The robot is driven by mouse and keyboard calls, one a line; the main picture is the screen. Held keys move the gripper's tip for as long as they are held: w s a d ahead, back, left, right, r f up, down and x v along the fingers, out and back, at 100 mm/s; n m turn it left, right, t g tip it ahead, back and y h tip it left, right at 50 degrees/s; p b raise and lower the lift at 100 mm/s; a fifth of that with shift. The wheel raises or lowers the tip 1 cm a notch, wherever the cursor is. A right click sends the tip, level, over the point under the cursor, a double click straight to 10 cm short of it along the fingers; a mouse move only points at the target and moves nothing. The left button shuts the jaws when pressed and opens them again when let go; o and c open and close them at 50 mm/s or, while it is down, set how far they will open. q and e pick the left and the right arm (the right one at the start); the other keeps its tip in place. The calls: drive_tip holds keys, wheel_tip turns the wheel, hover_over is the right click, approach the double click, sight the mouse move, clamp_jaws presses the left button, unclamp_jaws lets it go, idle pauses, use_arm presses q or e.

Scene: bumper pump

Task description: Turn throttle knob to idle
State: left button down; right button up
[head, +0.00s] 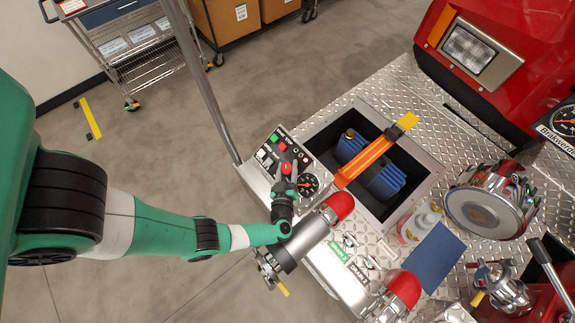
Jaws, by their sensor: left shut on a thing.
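The red throttle knob (286,168) stands at the panel's front middle, left of the gauge. My left gripper (287,183) reaches over the panel from below, its dark fingers shut at the knob. The fingers and wrist hide the knob's lower part and some of the panel, so the knob's exact setting cannot be read. My right gripper is not in view.
A red-capped outlet (341,205) stands close to the right of my left wrist. A metal pole (205,85) rises left of the panel. A blue cloth (434,257) lies on the bumper.

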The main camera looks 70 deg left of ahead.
sight(287, 168)
use_arm(q)
drive_tip(key=shift+w+r+n+g, duration=0.15)
drive_tip(key=shift+r+n+g, duration=0.1)
drive_tip(key=shift+n+g, duration=0.85)
drive_tip(key=shift+n, duration=0.1)
drive_tip(key=c, duration=0.7)
unclamp_jaws()
drive_tip(key=shift+o, duration=0.8)
drive_tip(key=shift+f, duration=0.15)
drive_tip(key=r+p, duration=0.2)
drive_tip(key=r, duration=0.1)
drive_tip(key=r+p, duration=0.1)
drive_tip(key=shift+s+d+r+p, duration=0.15)
drive_tip(key=shift+s+r+p, duration=0.15)
drive_tip(key=shift+p, duration=0.1)
drive_tip(key=s+d+r+p, duration=0.5)
drive_tip(key=s+d+r, duration=0.3)
drive_tip(key=s+d, duration=0.1)
drive_tip(key=shift+d+r, duration=0.25)
drive_tip(key=shift+d, duration=0.4)
